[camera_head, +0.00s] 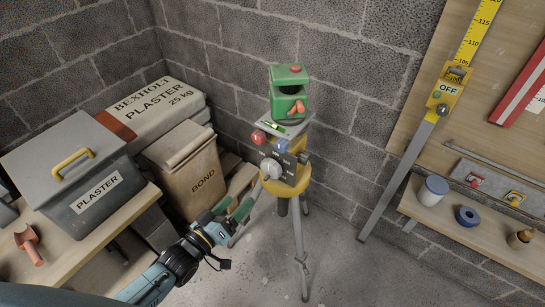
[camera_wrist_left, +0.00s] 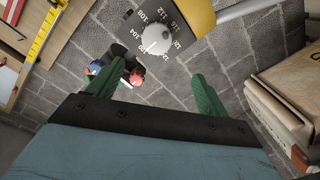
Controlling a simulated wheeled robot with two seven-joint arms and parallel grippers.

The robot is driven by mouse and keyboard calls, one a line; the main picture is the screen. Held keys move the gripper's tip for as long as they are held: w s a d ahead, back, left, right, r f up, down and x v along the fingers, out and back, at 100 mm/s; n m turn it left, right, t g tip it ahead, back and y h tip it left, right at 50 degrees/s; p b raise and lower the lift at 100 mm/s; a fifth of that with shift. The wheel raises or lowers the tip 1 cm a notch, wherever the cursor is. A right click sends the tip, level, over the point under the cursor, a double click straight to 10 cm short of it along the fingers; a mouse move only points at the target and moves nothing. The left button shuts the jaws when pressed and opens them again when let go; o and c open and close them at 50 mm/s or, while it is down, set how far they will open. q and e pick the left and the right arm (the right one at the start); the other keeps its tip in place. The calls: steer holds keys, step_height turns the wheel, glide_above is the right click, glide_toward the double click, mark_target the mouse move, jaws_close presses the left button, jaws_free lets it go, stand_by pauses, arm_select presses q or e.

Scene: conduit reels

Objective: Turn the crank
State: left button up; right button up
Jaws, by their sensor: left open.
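A tripod instrument (camera_head: 285,180) stands against the block wall, with a yellow body, a dark numbered dial face and a grey round knob (camera_head: 271,168). The knob also shows in the left wrist view (camera_wrist_left: 156,39), ahead of the fingertips. A red knob (camera_head: 258,137) and a blue knob (camera_head: 282,145) sit above the dial. A green device (camera_head: 289,92) with an orange lever (camera_head: 297,108) is on top. I cannot tell which part is the crank. My left gripper (camera_head: 241,203) is open and empty, below and left of the dial, apart from it. My right gripper is not in view.
A grey plaster box (camera_head: 75,165) on a bench, a bond bag (camera_head: 187,170) and a plaster sack (camera_head: 155,112) stand at left. At right, a yellow-topped measuring staff (camera_head: 405,175) leans by a shelf (camera_head: 470,236) with small items. The floor right of the tripod is clear.

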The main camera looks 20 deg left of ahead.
arm_select(q)
steer(key=b, duration=0.3)
glide_toward(268, 170)
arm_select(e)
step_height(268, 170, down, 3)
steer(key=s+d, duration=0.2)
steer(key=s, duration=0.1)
arm_select(q)
steer(key=b+x, duration=0.1)
steer(key=x, duration=0.6)
steer(key=shift+w+f, duration=0.15)
steer(key=shift+x, duration=1)
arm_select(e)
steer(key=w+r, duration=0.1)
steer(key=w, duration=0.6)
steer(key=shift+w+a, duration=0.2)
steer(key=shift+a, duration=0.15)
arm_select(q)
steer(key=c, duration=1)
